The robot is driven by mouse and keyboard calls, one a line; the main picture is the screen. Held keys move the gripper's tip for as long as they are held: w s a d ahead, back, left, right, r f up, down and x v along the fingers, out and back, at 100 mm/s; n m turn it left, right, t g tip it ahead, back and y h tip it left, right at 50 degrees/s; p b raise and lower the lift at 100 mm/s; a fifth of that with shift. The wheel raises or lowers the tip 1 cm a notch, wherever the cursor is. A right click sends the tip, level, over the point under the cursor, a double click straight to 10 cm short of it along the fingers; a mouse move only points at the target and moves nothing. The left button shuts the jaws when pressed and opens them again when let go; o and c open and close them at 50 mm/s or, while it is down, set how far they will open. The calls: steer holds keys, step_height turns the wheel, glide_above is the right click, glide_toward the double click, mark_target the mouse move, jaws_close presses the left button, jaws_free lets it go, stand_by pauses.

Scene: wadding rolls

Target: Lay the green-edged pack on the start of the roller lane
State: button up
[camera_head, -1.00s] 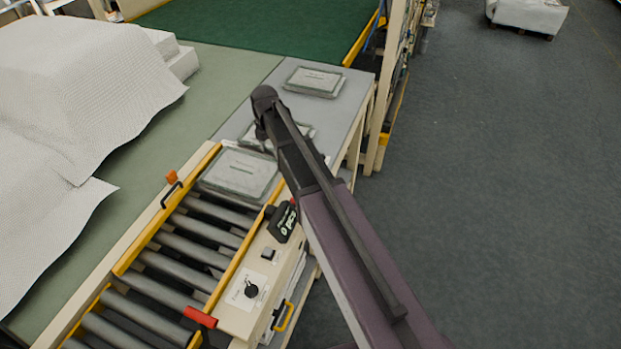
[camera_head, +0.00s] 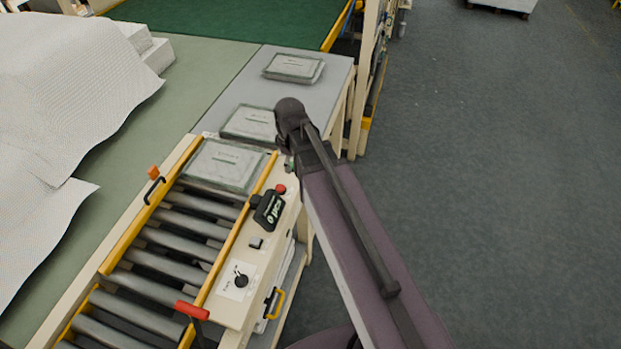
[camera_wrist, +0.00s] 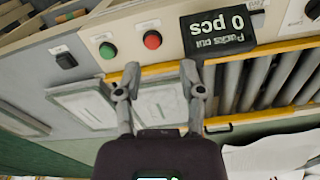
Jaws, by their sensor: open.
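A flat grey pack with a greenish edge (camera_head: 223,165) lies at the far end of the roller lane (camera_head: 188,222), between its yellow rails. Two similar packs lie on the grey table (camera_head: 229,92) beyond: a middle one (camera_head: 248,122) and a far one (camera_head: 293,68). My gripper is above and right of the lane-end pack in the head view, with its fingers hidden there. In the wrist view my gripper (camera_wrist: 162,84) is open and empty, with the lane-end pack (camera_wrist: 160,104) seen between and beyond its fingers. The middle pack (camera_wrist: 85,106) shows to its left.
A control panel (camera_head: 241,281) with a black "0 pcs" counter (camera_head: 268,207) and a red button (camera_head: 280,189) runs along the lane's right side. A red handle (camera_head: 191,310) sticks up nearer. White wadding (camera_head: 60,90) covers the left. Open floor lies right.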

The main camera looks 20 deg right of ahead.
steer(key=s+d+m, duration=0.3)
steer(key=s+m, duration=0.4)
steer(key=m, duration=0.2)
steer(key=shift+s+d, duration=0.2)
stand_by(0.7)
